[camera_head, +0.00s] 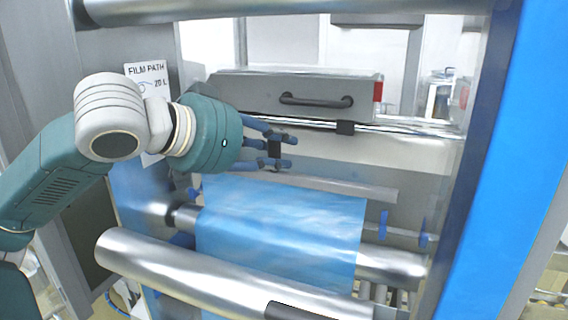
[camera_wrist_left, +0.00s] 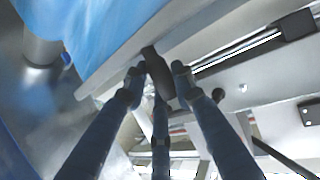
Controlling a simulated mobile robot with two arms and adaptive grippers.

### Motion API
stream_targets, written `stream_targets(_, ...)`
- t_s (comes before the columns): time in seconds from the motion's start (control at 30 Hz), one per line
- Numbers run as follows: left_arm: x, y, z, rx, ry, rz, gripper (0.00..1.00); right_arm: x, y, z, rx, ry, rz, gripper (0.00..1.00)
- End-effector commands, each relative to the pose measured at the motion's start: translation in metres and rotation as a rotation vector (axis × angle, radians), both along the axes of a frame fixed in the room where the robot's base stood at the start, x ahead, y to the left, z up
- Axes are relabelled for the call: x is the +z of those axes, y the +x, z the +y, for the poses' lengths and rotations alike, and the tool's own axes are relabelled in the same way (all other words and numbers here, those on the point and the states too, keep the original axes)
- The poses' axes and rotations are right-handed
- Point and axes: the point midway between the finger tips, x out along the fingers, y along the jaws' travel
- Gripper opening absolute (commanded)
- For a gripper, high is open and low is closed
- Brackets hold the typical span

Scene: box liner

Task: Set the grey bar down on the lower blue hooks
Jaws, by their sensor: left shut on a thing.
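My left gripper (camera_head: 276,152) reaches in from the left and is shut on a dark grip piece of the grey bar (camera_head: 350,187). The wrist view also shows the fingers (camera_wrist_left: 158,78) closed around this dark piece, beside the pale bar (camera_wrist_left: 112,76). Blue film (camera_head: 285,225) hangs below the bar. Blue hooks stand at the right of the film, one (camera_head: 383,219) nearer it and another (camera_head: 424,233) farther right. The bar's right end is above these hooks and apart from them in the picture. The bar's left part is partly hidden by my gripper.
A grey cover with a dark handle (camera_head: 315,100) is above. A blue frame post (camera_head: 500,170) bounds the right side. A film path sign (camera_head: 146,70) is at left.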

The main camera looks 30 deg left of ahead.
Motion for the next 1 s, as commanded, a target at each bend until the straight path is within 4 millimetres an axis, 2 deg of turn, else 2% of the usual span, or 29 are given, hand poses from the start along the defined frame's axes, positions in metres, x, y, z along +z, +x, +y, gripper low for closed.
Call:
stream_targets(0.03,0.005,0.009,0.002,-0.002,-0.004,0.002,0.0,0.01,0.0,0.0,0.0,0.0,0.0,0.0)
stream_targets(0.17,0.004,0.03,0.007,-0.002,-0.004,0.002,0.0,0.021,-0.001,0.0,0.0,0.0,0.001,0.0)
stream_targets(0.2,-0.002,0.034,0.008,-0.001,-0.001,0.002,0.0,0.018,-0.001,0.0,0.0,0.0,0.001,0.0)
stream_targets(0.23,-0.015,0.032,0.008,0.001,0.003,0.002,0.0,0.007,-0.002,0.0,0.0,0.001,0.002,0.0)
stream_targets(0.3,-0.024,0.032,0.008,0.002,0.003,0.003,0.0,-0.001,-0.003,0.0,0.0,0.0,0.003,0.0)
stream_targets(0.53,-0.038,0.031,0.008,0.001,0.0,-0.001,0.0,-0.012,0.0,0.0,-0.001,0.001,0.0,0.0)
stream_targets(0.73,-0.069,0.031,0.007,0.0,0.0,0.001,0.0,-0.038,-0.001,0.0,-0.001,0.001,0.001,0.0)
stream_targets(1.0,-0.069,0.035,0.008,0.0,0.0,-0.003,0.0,-0.035,-0.001,0.0,0.0,0.001,0.002,0.0)
